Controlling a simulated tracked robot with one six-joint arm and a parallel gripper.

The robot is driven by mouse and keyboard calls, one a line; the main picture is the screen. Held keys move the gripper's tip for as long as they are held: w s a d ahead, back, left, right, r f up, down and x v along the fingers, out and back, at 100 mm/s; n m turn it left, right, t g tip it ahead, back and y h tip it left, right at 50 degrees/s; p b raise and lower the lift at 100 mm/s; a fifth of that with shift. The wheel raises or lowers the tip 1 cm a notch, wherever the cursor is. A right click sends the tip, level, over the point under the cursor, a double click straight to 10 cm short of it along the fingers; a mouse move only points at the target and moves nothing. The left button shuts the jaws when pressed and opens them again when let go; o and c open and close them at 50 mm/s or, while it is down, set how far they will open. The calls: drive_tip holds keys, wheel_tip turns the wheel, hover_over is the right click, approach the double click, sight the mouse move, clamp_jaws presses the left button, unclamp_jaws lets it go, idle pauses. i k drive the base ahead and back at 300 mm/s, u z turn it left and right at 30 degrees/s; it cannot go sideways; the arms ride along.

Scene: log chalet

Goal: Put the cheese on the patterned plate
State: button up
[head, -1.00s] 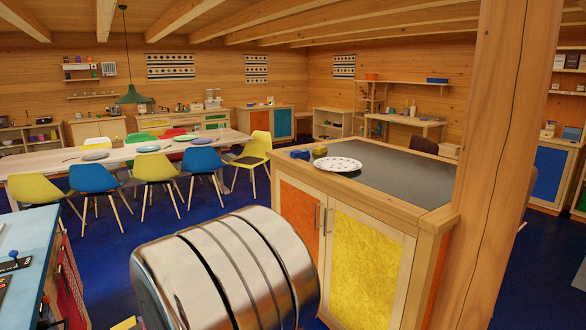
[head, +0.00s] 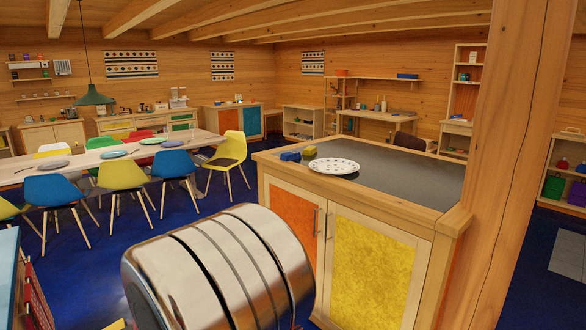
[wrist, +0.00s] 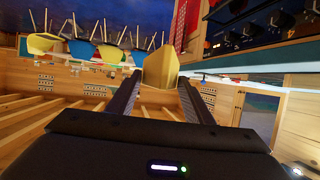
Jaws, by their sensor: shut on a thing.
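The patterned plate (head: 333,166), white with a dark spotted rim, lies on the dark top of a cabinet (head: 400,180) in the head view. It looks empty. In the wrist view a yellow wedge-like piece, which looks like the cheese (wrist: 160,60), is between the two dark fingers of my gripper (wrist: 159,80). My gripper is shut on it, well away from the plate. The gripper and the cheese do not show in the head view, where a shiny metal part of my arm fills the bottom middle.
A blue block (head: 290,155) and a yellow block (head: 310,151) sit just left of and behind the plate. A thick wooden post (head: 515,170) stands right of the cabinet. A long table (head: 105,160) with coloured chairs is at left. Blue floor (head: 90,265) is open before the cabinet.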

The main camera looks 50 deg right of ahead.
sight(335, 167)
drive_tip(key=z, duration=0.2)
drive_tip(key=i, duration=1.2)
drive_tip(key=z, duration=0.65)
drive_tip(key=i, duration=0.6)
drive_tip(key=z, duration=0.8)
drive_tip(key=i, duration=1.05)
drive_tip(key=z, duration=0.55)
